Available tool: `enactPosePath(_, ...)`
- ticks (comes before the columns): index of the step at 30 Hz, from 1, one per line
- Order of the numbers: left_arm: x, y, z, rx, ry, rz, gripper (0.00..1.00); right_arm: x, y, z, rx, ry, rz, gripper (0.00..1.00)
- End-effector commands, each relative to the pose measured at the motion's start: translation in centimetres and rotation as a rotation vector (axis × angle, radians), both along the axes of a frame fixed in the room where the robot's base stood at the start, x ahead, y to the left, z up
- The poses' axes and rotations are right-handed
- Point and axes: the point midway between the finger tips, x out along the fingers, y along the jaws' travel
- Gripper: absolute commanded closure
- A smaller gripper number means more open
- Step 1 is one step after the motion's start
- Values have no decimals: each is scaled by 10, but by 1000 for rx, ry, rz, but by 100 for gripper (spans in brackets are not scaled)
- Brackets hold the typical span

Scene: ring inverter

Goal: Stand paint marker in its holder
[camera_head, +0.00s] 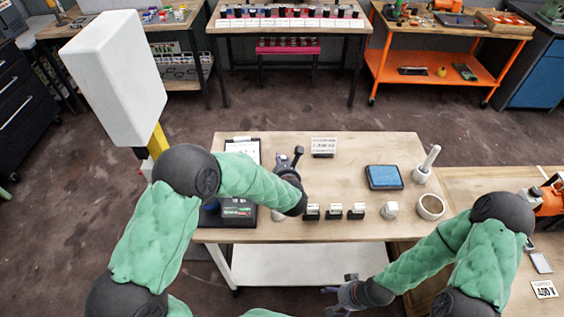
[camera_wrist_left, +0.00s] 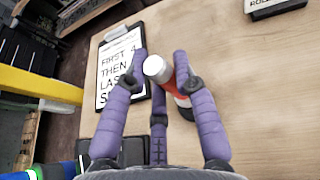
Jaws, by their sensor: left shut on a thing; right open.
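The paint marker, with a white end (camera_wrist_left: 157,68) and a red band (camera_wrist_left: 181,88), sits between the purple fingers of my left gripper (camera_wrist_left: 163,75) in the left wrist view. The gripper is shut on it, above the wooden table. In the head view my left gripper (camera_head: 291,163) is over the table's left-middle part, and the marker is mostly hidden there. I cannot tell for certain which thing is the holder; a round open cup (camera_head: 430,207) stands at the table's right. My right gripper (camera_head: 342,294) is open and empty in front of the table's front edge.
Several small blocks (camera_head: 334,211) stand along the front. A blue pad (camera_head: 384,177) and a white vessel with a stick (camera_head: 426,165) are at right. A clipboard (camera_wrist_left: 121,70) and dark tray (camera_head: 237,220) are at left. A sign (camera_head: 323,146) stands behind.

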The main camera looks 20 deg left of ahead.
Motion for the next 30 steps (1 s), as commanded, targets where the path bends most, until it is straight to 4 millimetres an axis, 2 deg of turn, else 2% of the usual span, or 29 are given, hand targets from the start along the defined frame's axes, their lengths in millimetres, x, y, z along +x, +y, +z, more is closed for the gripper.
enactPosePath(20,0,0,-5,0,0,0,91,0,0,-6,0,0,0,16)
enactPosePath(21,0,0,-5,0,1,0,64,0,0,-6,0,0,0,16)
enactPosePath(23,0,0,-4,0,1,0,47,0,0,-6,0,0,0,16)
enactPosePath(30,0,0,-4,0,1,0,45,0,0,-6,0,0,0,16)
